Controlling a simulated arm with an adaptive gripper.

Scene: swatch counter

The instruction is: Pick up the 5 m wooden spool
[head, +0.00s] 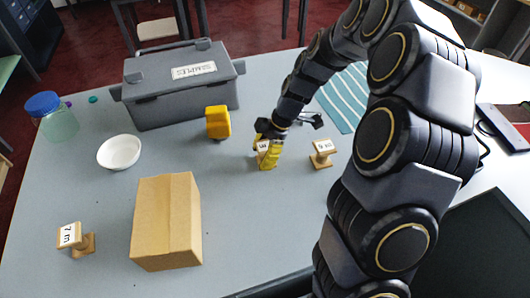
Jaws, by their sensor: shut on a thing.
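My gripper (267,158) is low over the middle of the table, shut around a small wooden spool with a white label (262,146). A third wooden spool (86,243) is at the front left, with a label that seems to read 7 m.
A brown cardboard box (166,225) stands front left of my gripper. A yellow block-like object (218,123), grey lidded case (180,85), white bowl (119,152) and blue-lidded jar (55,120) are farther left. A striped cloth (343,95) lies behind. The table between box and gripper is clear.

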